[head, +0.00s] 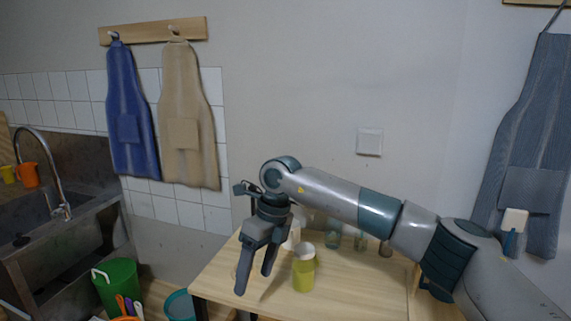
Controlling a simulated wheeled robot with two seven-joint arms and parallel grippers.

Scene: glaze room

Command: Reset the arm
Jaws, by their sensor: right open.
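My right arm reaches in from the right side of the head view. Its gripper (256,284) hangs downward over the left part of a wooden table (345,300). The two fingers are apart with nothing between them. A jar with yellow-green contents and a pale lid (304,272) stands on the table just right of the gripper, apart from it. My left gripper is not in view.
Several glass jars (333,236) stand behind, partly hidden by my arm. A steel sink (70,182) with orange cups (28,175) is at left. A green bucket (118,285) is below it. Aprons (130,110) hang on the wall. The table's front middle is clear.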

